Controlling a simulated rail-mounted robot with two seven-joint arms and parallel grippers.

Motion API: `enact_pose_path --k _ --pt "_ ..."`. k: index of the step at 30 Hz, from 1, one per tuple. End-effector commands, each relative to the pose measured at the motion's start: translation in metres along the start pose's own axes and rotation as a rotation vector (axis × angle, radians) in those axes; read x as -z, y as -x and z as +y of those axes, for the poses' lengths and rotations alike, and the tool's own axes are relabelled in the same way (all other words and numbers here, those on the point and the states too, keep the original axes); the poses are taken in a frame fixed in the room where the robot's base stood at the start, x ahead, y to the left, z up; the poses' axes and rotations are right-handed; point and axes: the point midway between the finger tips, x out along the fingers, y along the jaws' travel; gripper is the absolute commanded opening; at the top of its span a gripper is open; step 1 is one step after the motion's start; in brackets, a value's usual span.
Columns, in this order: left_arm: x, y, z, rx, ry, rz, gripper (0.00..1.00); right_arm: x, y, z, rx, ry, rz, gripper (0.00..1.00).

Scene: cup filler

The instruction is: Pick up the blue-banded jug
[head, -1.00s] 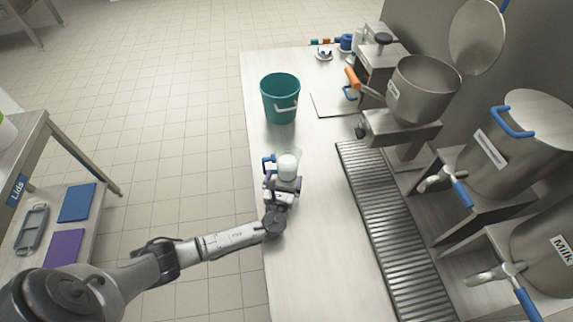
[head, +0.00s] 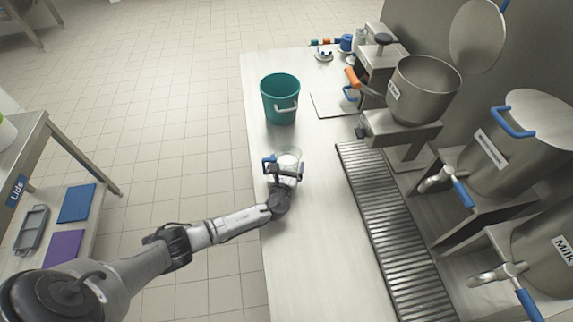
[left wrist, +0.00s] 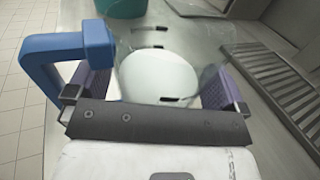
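The clear jug (head: 288,158) with a blue handle (head: 268,160) stands on the counter, with something white inside it. In the left wrist view the jug (left wrist: 160,75) is straight ahead, and its blue handle (left wrist: 62,52) is on the left. My left gripper (head: 284,172) is at the jug's near side. Its purple-padded fingers (left wrist: 158,90) stand wide apart on either side of the jug, the left one between the handle and the body. Firm contact does not show. The jug's lower part is hidden behind the gripper. My right gripper is not in view.
A teal bucket (head: 280,98) stands behind the jug on the counter (head: 310,240). A ribbed drip grate (head: 390,230) and steel dispensers (head: 500,160) with blue-handled taps line the right. The counter in front of the jug is clear. A side table (head: 22,150) stands at far left.

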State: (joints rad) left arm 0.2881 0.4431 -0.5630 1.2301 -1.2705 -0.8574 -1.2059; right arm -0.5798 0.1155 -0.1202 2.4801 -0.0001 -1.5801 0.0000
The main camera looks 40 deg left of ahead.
Motion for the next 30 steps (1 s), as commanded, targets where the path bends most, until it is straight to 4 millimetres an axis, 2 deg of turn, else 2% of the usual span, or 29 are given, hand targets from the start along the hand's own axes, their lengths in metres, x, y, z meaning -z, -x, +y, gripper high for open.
enact_pose_path --k 2,14,23,30 --pt "0.000 0.000 0.000 0.000 0.000 0.000 0.90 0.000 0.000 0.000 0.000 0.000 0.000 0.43" --pt "0.000 0.001 0.000 0.000 0.000 0.000 0.52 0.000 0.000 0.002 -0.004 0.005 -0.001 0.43" --pt "-0.003 0.000 0.000 0.000 0.001 -0.002 0.51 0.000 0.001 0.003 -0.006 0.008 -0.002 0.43" --pt "-0.026 0.000 0.000 0.000 0.003 -0.003 0.51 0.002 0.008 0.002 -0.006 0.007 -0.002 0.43"
